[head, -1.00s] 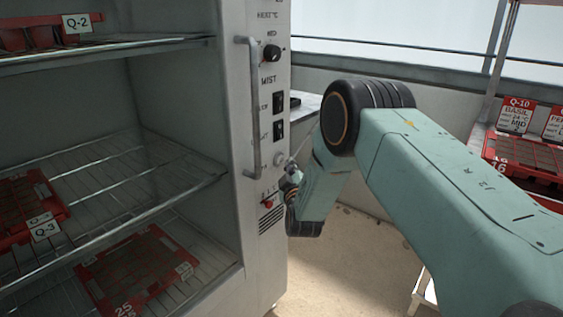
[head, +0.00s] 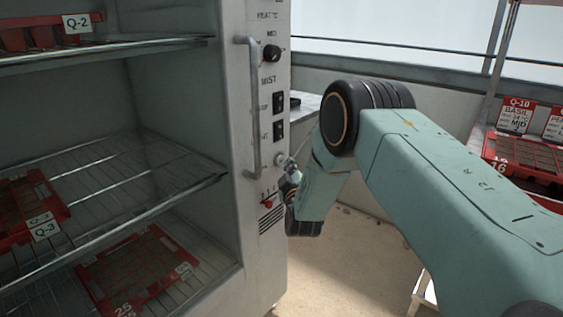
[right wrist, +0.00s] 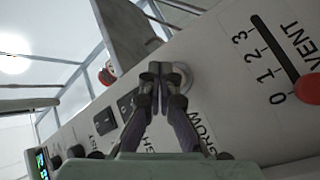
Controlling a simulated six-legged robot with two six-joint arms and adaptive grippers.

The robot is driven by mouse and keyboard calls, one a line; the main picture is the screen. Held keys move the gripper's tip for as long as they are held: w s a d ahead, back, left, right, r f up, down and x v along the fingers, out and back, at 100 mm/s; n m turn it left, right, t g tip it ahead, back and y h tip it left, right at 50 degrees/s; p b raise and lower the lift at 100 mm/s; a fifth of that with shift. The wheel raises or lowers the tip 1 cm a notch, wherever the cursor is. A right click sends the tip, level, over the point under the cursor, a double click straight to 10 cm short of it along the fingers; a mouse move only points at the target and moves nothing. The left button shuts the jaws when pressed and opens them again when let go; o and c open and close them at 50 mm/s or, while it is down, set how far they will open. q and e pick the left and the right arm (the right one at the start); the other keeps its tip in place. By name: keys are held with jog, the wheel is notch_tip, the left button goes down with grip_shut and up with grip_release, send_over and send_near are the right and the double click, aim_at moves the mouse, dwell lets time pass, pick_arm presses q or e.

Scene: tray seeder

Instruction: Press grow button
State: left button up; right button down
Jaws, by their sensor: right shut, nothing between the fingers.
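The grow button is a pale round knob (head: 279,159) low on the cabinet's narrow control panel in the head view. In the right wrist view the round button (right wrist: 183,76) sits just beyond the fingertips, partly hidden by them, with the word GROW printed beside it. My right gripper (head: 286,170) is at the panel beside the button, and its two fingers (right wrist: 160,70) are together with nothing between them. The tips overlap the button's edge in the wrist view; I cannot tell whether they touch it. My left gripper is not in view.
A red vent slider knob (right wrist: 308,89) sits to the right on the panel. Mist switches (head: 279,102) and a heat dial (head: 271,54) are above the button. A vertical handle (head: 253,110) runs beside the panel. Red trays (head: 140,262) lie on the cabinet's wire shelves.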

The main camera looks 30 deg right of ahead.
jog(key=shift+w+a, duration=0.2)
jog(key=shift+w, duration=0.15)
jog(key=shift+w+a+b, duration=0.2)
jog(key=shift+w+b, duration=0.2)
jog(key=shift+w, duration=0.05)
dwell(0.9)
jog(key=shift+s, duration=0.1)
jog(key=shift+s+d+p, duration=0.4)
jog(key=shift+s+p, duration=0.35)
jog(key=shift+s, duration=0.05)
jog(key=s+p, duration=0.1)
jog(key=s+d+p, duration=0.1)
jog(key=s, duration=0.1)
jog(key=s+d+p, duration=0.1)
jog(key=shift+s, duration=0.3)
dwell(0.5)
